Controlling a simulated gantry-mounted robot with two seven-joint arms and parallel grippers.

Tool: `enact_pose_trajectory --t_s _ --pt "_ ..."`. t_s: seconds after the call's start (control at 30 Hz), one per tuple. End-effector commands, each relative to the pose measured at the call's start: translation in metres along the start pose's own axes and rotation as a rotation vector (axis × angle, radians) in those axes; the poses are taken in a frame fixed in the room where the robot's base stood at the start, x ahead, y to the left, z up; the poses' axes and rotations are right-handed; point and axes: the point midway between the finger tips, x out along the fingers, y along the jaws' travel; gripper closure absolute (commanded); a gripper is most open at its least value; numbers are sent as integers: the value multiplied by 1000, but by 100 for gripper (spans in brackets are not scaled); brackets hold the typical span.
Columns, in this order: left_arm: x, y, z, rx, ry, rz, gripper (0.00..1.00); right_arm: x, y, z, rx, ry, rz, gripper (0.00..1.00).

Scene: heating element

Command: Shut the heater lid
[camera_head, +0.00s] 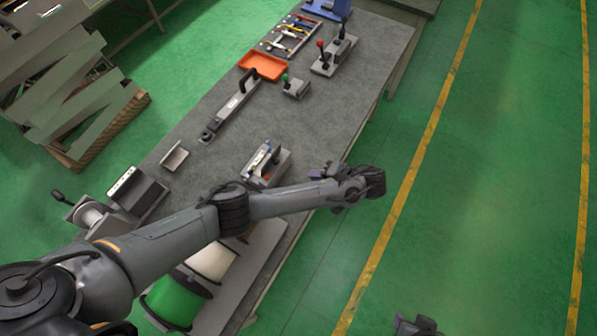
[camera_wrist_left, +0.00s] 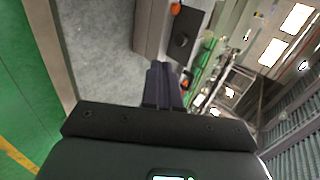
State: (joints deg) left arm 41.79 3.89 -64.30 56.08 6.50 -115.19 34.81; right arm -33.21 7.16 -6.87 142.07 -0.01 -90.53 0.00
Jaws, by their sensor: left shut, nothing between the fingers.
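The heater (camera_head: 268,166) is a small grey box with an upright-looking panel and a dark part, near the table's right edge in the head view. Its lid appears raised, but its exact angle is hard to tell. My left gripper (camera_head: 318,173) is beside the heater, to its right and apart from it, with fingers shut and empty. In the left wrist view the shut fingers (camera_wrist_left: 164,88) point toward a grey box (camera_wrist_left: 148,28) with a dark plate (camera_wrist_left: 188,32), likely the heater. A dark part at the head view's bottom edge appears to be my right gripper (camera_head: 416,326); its fingers are unclear.
The grey table (camera_head: 222,155) also holds a long grey tool with a black handle (camera_head: 232,108), an orange tray (camera_head: 262,66), a green-knobbed device (camera_head: 295,87) and a small bracket (camera_head: 174,156). Green and white spools (camera_head: 176,302) sit below my left arm. Open floor lies right of the table.

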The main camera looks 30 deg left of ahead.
Motion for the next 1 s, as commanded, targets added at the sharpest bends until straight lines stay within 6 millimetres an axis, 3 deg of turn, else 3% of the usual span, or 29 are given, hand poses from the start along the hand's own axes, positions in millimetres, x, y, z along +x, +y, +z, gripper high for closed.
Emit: enact_pose_trajectory --t_s 0.47,0.63,1.0 --pt "76 3 -1 -3 1 1 100 46 -2 15 1 0 -1 58" --pt "99 -4 0 -2 -1 1 100 35 -3 11 5 0 -4 58" --pt "122 -28 0 0 1 2 100 23 -3 7 8 3 -6 58"
